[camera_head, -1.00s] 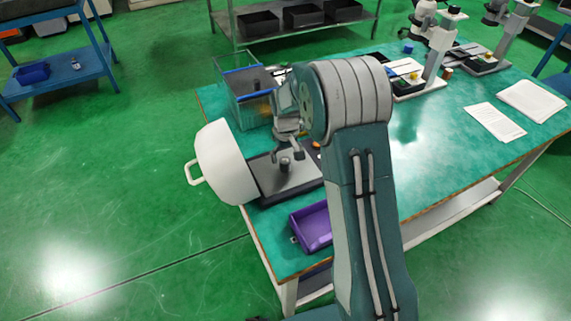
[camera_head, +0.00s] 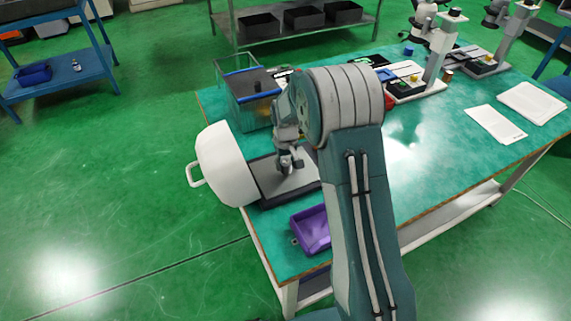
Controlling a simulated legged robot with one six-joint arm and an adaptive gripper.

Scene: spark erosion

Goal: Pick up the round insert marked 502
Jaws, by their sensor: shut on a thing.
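My gripper (camera_head: 288,166) is low over the grey plate with a dark border (camera_head: 277,184) at the table's left end. It is shut on a small dark round insert (camera_head: 286,164), which shows only partly between the fingers. The insert appears at or just above the plate; I cannot tell whether it touches it. Any number on it is too small to read.
A white rounded cover with a handle (camera_head: 224,166) stands left of the plate. A clear bin (camera_head: 248,108) is behind. A purple tray (camera_head: 311,230) lies near the front edge. Microscopes (camera_head: 438,50) and papers (camera_head: 495,123) are to the right.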

